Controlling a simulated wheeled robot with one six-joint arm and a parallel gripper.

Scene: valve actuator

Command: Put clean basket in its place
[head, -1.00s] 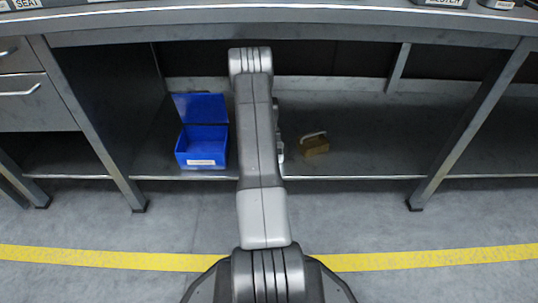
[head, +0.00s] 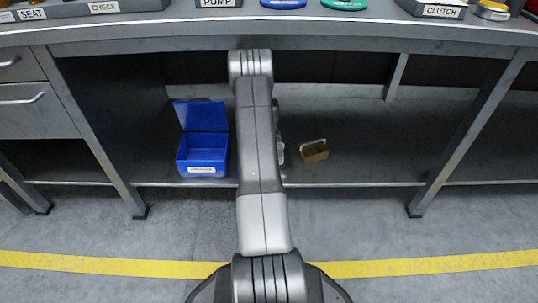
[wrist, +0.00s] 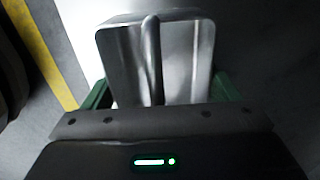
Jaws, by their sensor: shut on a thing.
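In the wrist view my gripper (wrist: 160,92) has its green fingers on either side of a grey metal basket (wrist: 118,62) and is shut on it. A bar, apparently its handle, runs along the middle of the basket. In the head view my own arm hides most of my gripper and the held basket. A small brown basket (head: 314,152) with a pale handle sits on the low shelf (head: 370,150), just right of my arm.
A blue open box (head: 203,158) with a raised lid and white label stands on the shelf left of my arm. Slanted bench legs (head: 470,130) bound the bay. The worktop (head: 300,32) overhangs it. The shelf's right part is clear.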

